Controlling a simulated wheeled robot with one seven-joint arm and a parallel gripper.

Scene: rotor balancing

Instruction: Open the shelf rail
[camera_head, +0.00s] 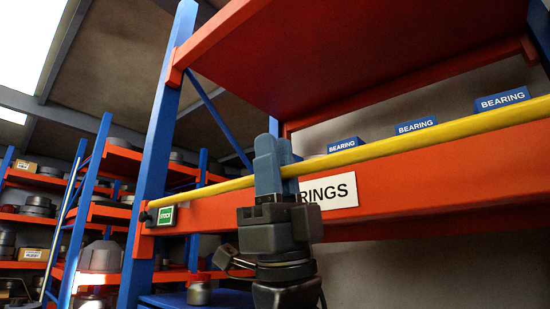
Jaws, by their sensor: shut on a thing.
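The shelf rail (415,137) is a long yellow bar running across the front of an orange shelf beam (430,175). It rises toward the right edge and its left end meets a small dark fitting beside the blue upright. My gripper (272,160) points up in front of the beam, with its blue-grey fingers shut on the yellow rail. The fingers hide the part of the rail between them and part of the white label reading "...RINGS" (335,191).
Blue boxes marked BEARING (416,126) stand behind the rail. An orange upper shelf (350,45) overhangs. Other loaded racks (95,213) stand at left.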

